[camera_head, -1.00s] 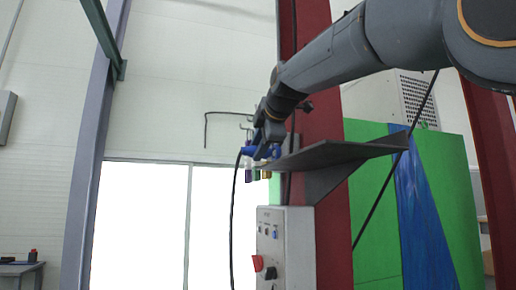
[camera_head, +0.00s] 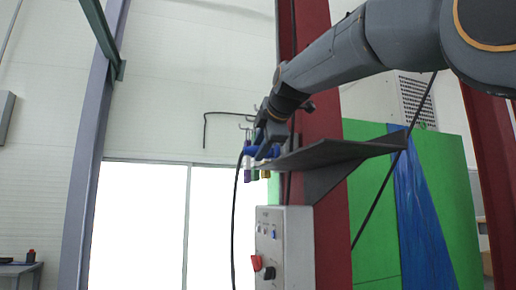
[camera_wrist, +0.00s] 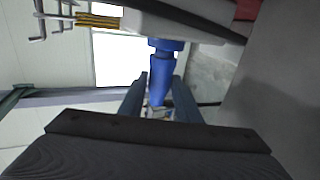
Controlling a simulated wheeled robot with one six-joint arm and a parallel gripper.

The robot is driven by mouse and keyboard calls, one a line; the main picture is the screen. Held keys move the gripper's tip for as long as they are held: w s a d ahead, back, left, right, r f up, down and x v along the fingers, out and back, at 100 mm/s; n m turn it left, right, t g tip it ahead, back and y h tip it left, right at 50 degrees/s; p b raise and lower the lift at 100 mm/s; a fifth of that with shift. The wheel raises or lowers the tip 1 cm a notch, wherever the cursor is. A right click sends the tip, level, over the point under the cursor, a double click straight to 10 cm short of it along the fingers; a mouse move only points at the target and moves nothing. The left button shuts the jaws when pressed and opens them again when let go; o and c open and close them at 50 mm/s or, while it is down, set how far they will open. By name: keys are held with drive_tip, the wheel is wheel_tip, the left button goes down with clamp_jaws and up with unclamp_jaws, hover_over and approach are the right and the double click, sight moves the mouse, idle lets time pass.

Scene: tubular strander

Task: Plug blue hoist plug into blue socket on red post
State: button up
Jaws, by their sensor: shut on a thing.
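My gripper (camera_head: 262,150) is beside the red post (camera_head: 312,130), just left of a dark bracket shelf. In the wrist view its fingers (camera_wrist: 160,98) are shut on the blue plug (camera_wrist: 160,80). The plug points toward a pale box edge, and a wider blue collar (camera_wrist: 168,45) shows at its far end. I cannot tell whether that collar is the blue socket or part of the plug, nor whether the two are joined. In the head view blue parts (camera_head: 248,149) show at the fingertips, and a black cable (camera_head: 234,205) hangs below them.
The dark bracket shelf (camera_head: 335,152) juts from the post close to my gripper. Purple (camera_head: 247,176) and other coloured pieces hang beside it. A grey control box (camera_head: 290,245) with a red switch is below. Hooks (camera_wrist: 38,20) show in the wrist view. Left of the post is open.

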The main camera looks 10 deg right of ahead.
drive_tip(key=shift+w+d, duration=0.15)
drive_tip(key=shift+d, duration=0.5)
drive_tip(key=o, duration=1.2)
drive_tip(key=shift+b+v, duration=1.35)
drive_tip(key=shift+v, duration=2.6)
